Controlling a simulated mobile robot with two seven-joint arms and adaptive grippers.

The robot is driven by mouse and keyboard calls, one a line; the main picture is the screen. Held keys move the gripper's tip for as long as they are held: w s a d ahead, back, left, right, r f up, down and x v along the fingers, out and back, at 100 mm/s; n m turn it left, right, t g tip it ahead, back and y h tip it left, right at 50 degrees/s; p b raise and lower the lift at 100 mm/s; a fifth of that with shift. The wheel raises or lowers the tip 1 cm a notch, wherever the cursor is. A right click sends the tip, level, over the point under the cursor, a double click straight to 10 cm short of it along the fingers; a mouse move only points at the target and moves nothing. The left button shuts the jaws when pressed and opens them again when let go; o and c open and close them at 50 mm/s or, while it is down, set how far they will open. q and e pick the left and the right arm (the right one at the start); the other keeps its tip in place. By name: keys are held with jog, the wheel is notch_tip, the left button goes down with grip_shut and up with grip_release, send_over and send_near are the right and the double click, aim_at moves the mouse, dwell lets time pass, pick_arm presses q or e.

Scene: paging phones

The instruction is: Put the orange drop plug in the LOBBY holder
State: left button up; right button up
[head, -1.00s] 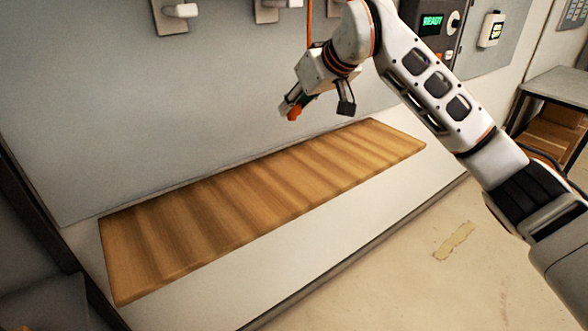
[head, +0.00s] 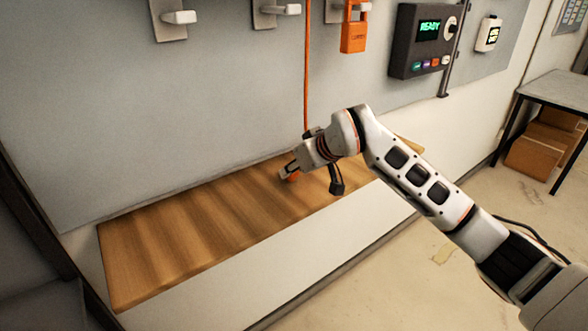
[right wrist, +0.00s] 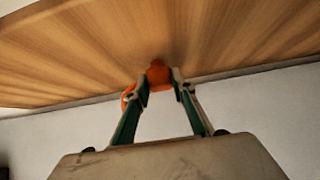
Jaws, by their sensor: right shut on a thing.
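My right gripper (head: 289,172) is low over the wooden board, jaws pointing left. It is shut on a small orange piece (head: 293,178), which I take to be the drop plug; the fingers cover much of it. In the right wrist view the orange piece (right wrist: 158,76) sits between the green-lined fingertips (right wrist: 160,82), in front of the board. An orange cord (head: 306,75) runs down the wall to behind the gripper. Wall holders (head: 180,17) and (head: 288,10) stand at the top; no LOBBY label is readable. My left gripper is not in view.
The wooden board (head: 160,245) lies along the wall, its left part bare. An orange padlock-shaped block (head: 354,38) hangs at a third holder (head: 336,12). A dark panel reading READY (head: 420,40) is to the right. A table (head: 560,90) stands far right.

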jog(key=shift+f, duration=0.1)
jog(key=shift+f+b, duration=0.15)
jog(key=shift+b, duration=0.25)
jog(key=o, duration=1.1)
